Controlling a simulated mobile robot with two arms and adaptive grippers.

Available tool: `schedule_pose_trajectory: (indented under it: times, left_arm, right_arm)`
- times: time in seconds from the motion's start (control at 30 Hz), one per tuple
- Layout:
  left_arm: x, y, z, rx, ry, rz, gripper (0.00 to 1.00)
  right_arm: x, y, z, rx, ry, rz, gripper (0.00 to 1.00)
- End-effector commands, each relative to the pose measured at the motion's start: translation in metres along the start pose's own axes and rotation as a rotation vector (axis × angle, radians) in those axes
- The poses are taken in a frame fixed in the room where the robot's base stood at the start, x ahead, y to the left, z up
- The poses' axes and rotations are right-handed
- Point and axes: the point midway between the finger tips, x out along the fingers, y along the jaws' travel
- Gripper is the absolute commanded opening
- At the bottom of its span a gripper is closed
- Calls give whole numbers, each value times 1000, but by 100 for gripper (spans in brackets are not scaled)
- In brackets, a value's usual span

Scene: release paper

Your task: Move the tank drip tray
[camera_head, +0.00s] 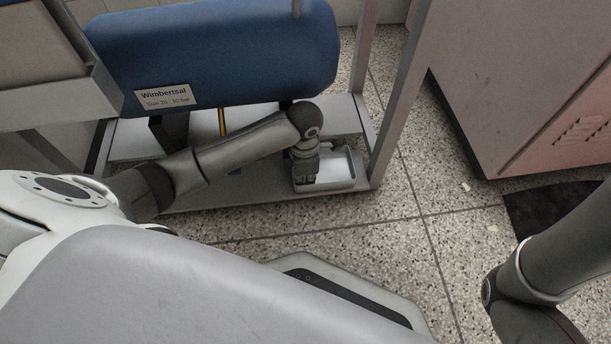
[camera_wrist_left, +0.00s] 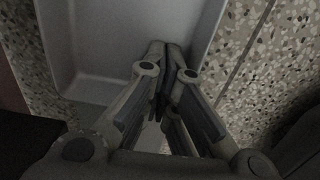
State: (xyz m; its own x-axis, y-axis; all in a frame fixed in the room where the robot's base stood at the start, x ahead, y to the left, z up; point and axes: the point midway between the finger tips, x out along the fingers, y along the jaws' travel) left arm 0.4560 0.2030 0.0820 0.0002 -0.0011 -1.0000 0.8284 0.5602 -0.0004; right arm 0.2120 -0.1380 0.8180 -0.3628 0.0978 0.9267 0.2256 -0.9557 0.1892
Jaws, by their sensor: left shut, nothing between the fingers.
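The drip tray (camera_head: 340,172) is a shallow light-grey metal tray with a raised rim. It sits on the lower shelf of the frame, below the right end of the blue tank (camera_head: 220,50). My left gripper (camera_head: 306,176) reaches down over the tray's left part. In the left wrist view the tray (camera_wrist_left: 110,40) fills the upper left, and my left gripper (camera_wrist_left: 164,110) has its fingers together at the tray's right side, with nothing visible between them. Whether the fingertips touch the tray cannot be told. My right arm shows at the lower right, but its gripper is out of view.
The metal frame's post (camera_head: 395,100) stands just right of the tray. A grey and reddish cabinet (camera_head: 520,80) stands at the right. The speckled tile floor (camera_head: 400,215) in front of the shelf is clear. A dark patch (camera_head: 550,210) lies on the floor at the right.

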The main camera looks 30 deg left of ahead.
Motion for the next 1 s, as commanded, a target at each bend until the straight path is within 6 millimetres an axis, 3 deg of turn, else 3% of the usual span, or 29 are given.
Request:
schedule_pose_trajectory:
  times: [0.2,0.4,0.87,1.0]
  left_arm:
    - [-5,1,-37,-2,9,2,0]
    - [-3,0,-65,0,6,1,0]
    - [-1,0,-71,0,2,0,0]
    - [-9,1,-71,0,0,2,0]
  right_arm:
    - [24,5,8,0,-1,0,40]
    - [35,7,12,-1,-1,0,40]
    - [35,7,14,1,-3,-1,40]
    - [35,7,14,2,-4,-1,40]
